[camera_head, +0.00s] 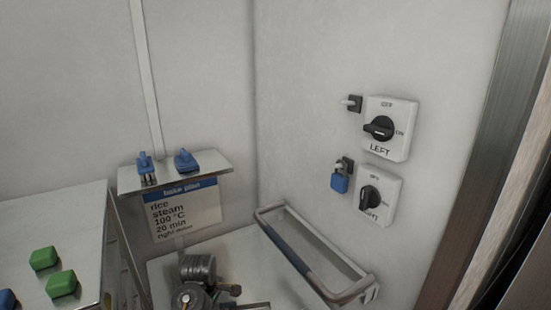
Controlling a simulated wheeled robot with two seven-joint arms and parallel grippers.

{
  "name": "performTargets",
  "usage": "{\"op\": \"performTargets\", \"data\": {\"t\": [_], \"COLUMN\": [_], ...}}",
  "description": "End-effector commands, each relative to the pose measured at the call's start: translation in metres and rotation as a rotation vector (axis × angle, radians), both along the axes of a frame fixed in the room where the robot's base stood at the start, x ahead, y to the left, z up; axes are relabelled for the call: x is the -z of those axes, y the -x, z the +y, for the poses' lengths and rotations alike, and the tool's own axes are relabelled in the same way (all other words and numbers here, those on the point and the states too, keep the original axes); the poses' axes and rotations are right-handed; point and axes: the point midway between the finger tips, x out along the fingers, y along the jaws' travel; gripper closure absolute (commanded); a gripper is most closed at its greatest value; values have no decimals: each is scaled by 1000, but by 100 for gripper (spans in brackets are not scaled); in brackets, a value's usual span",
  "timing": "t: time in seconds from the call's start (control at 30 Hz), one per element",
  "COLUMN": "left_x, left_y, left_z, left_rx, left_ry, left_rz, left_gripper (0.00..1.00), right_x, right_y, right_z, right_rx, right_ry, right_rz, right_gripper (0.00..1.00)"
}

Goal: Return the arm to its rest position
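Grey and dark jointed parts, which look like links of one of my arms, show at the bottom edge of the head view, left of the middle. I cannot tell which arm they belong to. No gripper fingertips can be made out, and the lower part of the arm is cut off by the frame. Nothing is seen held.
A blue-and-metal rail (287,250) stands right of the arm parts. The wall carries a LEFT switch (400,112), a second switch (388,180) and a blue padlock (339,183). A shelf (215,166) holds blue items above a card (195,215). Green blocks (62,284) lie on the left counter (75,220).

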Motion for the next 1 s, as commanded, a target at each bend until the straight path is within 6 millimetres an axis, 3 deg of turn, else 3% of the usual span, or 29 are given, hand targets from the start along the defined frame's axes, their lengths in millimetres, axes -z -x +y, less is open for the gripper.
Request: {"op": "performTargets", "data": {"t": [0.03,0.2,0.3,0.4,0.7,1.0], "left_x": [23,62,68,66,47,28], "left_y": [30,124,174,211,285,331], "left_z": [7,26,35,40,49,53], "left_rx": [110,524,744,907,1244,1479], "left_ry": [-7,-58,-99,-135,-218,-281], "left_rz": [-13,-87,-125,-150,-194,-219], "left_gripper": [68,68,68,68,68,68], "right_x": [0,0,0,0,0,2], "right_y": [-1,-2,-2,-2,-1,-1], "right_z": [-1,-1,0,0,5,6], "right_rx": [0,0,0,0,2,1], "right_ry": [1,0,0,-1,-6,-7], "right_rz": [-1,-3,-3,-3,-2,-2], "right_gripper": [60,60,60,60,60,60]}}
